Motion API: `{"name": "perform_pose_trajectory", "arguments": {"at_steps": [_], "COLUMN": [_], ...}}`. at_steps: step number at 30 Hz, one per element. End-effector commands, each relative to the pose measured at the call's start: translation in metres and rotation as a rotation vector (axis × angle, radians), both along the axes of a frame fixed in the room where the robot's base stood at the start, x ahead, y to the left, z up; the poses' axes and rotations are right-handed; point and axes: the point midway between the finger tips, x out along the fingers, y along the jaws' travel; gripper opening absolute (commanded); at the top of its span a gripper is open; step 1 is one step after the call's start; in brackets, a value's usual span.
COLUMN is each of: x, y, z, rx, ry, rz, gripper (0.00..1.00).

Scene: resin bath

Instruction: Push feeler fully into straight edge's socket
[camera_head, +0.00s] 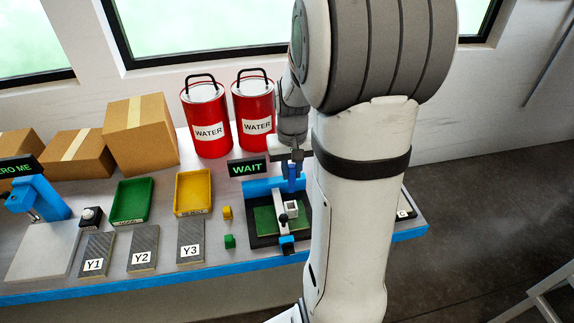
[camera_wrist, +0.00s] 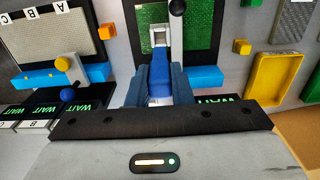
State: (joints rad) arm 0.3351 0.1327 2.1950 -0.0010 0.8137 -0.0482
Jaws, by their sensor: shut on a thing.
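My gripper (camera_head: 291,159) is shut on a blue piece, which I take to be the feeler (camera_head: 292,178), at the back of the press-like station. In the wrist view the blue feeler (camera_wrist: 160,78) sits between the two jaws, in line with a pale bar. That bar, seemingly the straight edge (camera_head: 287,226), lies over a green plate and carries a white square socket block (camera_head: 291,209), also seen in the wrist view (camera_wrist: 158,37). A black knob (camera_head: 283,218) stands beside it. I cannot tell whether the feeler's tip touches or enters the socket.
A sign reading WAIT (camera_head: 247,167) stands behind the station. A yellow tray (camera_head: 193,211), a green tray (camera_head: 130,218) and small yellow (camera_head: 227,212) and green blocks (camera_head: 230,241) lie to the left. Two red WATER cans (camera_head: 206,120) stand behind. A second plate station (camera_wrist: 60,40) is close by.

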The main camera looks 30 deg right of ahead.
Motion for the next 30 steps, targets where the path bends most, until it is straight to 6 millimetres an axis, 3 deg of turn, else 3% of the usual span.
{"name": "perform_pose_trajectory", "arguments": {"at_steps": [11,30], "x": [0.000,0.000], "y": [0.000,0.001], "z": [-0.003,-0.034], "rx": [0.001,0.001], "ry": [0.000,0.001], "rz": [0.001,0.002], "gripper": [0.00,0.00]}}
